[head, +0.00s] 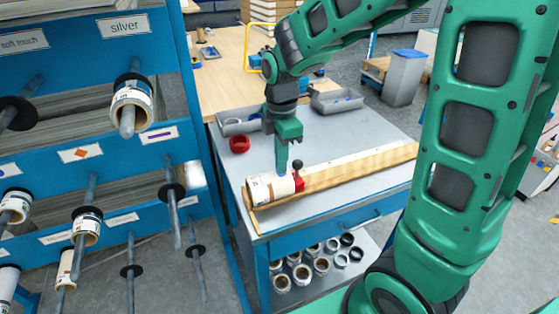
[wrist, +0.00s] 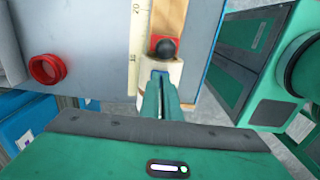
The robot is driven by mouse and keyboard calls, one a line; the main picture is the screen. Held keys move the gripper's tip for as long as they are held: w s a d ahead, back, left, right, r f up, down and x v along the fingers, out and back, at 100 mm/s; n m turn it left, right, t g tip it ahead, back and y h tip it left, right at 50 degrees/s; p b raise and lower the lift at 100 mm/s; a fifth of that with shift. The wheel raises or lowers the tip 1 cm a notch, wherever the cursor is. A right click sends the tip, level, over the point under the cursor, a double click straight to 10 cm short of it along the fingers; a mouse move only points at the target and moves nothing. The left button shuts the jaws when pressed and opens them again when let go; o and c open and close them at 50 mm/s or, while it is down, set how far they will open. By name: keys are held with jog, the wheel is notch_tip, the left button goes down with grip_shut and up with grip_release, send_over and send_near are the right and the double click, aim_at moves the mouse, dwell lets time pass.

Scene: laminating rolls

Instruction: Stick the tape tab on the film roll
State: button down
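The film roll (head: 268,189) is a pale cylinder with a printed label, lying at the left end of a wooden trough (head: 375,170) on the workbench. Its cream surface also shows in the wrist view (wrist: 176,72). My gripper (head: 283,168) points down just above the roll. In the wrist view its green fingers (wrist: 160,82) are nearly together on a small blue piece (wrist: 159,74), which looks like the tape tab. The fingers hide most of it. I cannot tell whether it touches the roll.
A red clamp (head: 298,183) with a black knob (head: 297,164) stands beside the roll. A red ring (head: 239,144) and grey trays (head: 336,101) lie farther back on the bench. A blue rack (head: 90,160) with rolls on pegs stands left.

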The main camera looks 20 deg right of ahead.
jog(key=c, duration=1.9)
grip_release()
notch_tip(320, 180, up, 11)
jog(key=s+d+f+m, duration=0.2)
jog(key=s+d+m, duration=0.3)
jog(key=s+m, duration=0.2)
jog(key=s+d+f+m, duration=0.2)
jog(key=s+d+m, duration=0.4)
jog(key=s+m, duration=0.2)
jog(key=s+d+f+m, duration=0.2)
jog(key=s+d+m, duration=0.4)
jog(key=s+m, duration=0.2)
jog(key=shift+s+d+f+m, duration=0.15)
jog(key=shift+s+m, duration=0.05)
jog(key=shift+m, duration=0.5)
